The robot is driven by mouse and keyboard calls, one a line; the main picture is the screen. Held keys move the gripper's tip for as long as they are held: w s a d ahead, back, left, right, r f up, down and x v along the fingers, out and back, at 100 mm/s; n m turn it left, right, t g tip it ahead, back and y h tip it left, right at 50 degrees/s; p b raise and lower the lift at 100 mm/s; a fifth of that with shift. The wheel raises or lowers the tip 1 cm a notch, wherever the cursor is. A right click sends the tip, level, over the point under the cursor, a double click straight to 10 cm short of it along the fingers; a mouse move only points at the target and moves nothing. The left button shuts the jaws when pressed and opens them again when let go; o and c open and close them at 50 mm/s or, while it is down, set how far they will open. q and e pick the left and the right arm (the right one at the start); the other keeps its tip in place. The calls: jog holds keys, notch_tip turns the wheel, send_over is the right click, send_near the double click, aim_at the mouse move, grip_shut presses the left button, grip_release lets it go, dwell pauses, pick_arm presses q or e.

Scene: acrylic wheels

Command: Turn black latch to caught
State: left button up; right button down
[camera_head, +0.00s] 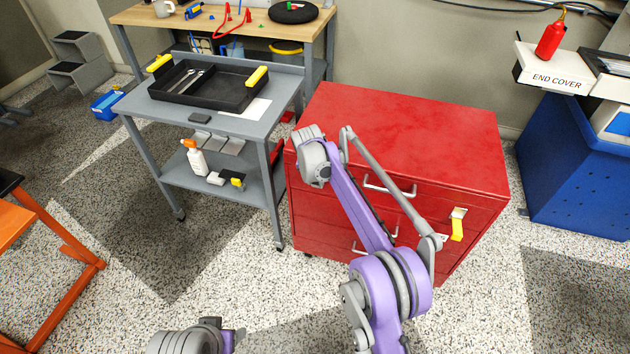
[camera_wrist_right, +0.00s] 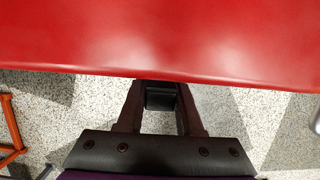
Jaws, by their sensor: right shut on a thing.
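The red cabinet (camera_head: 405,130) stands right of centre, and its red panel fills the top of the right wrist view (camera_wrist_right: 160,40). My right gripper (camera_wrist_right: 162,92) is shut on a small dark block, which looks like the black latch (camera_wrist_right: 160,98), at the red panel's lower edge. Whether the latch is turned to caught cannot be told. In the head view my right arm's end is at the cabinet's front left corner, and the arm hides the fingers and latch there. Part of my left arm shows at the bottom; its fingers are not visible.
Drawer handles (camera_head: 389,188) and a yellow tag (camera_head: 457,229) are on the cabinet front. A grey cart (camera_head: 262,125) with a black tray (camera_head: 215,98) stands close on the left. A blue bin (camera_head: 575,175) is at right. The speckled floor in front is open.

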jog(key=c, duration=0.6)
grip_release()
jog(key=shift+w, duration=0.1)
jog(key=shift+o, duration=0.2)
jog(key=d+p+v, duration=0.1)
jog(key=p+v, duration=0.1)
jog(key=v, duration=0.8)
jog(key=shift+s+a+r, duration=0.2)
jog(key=shift+a+r, duration=0.15)
jog(key=shift+a, duration=0.15)
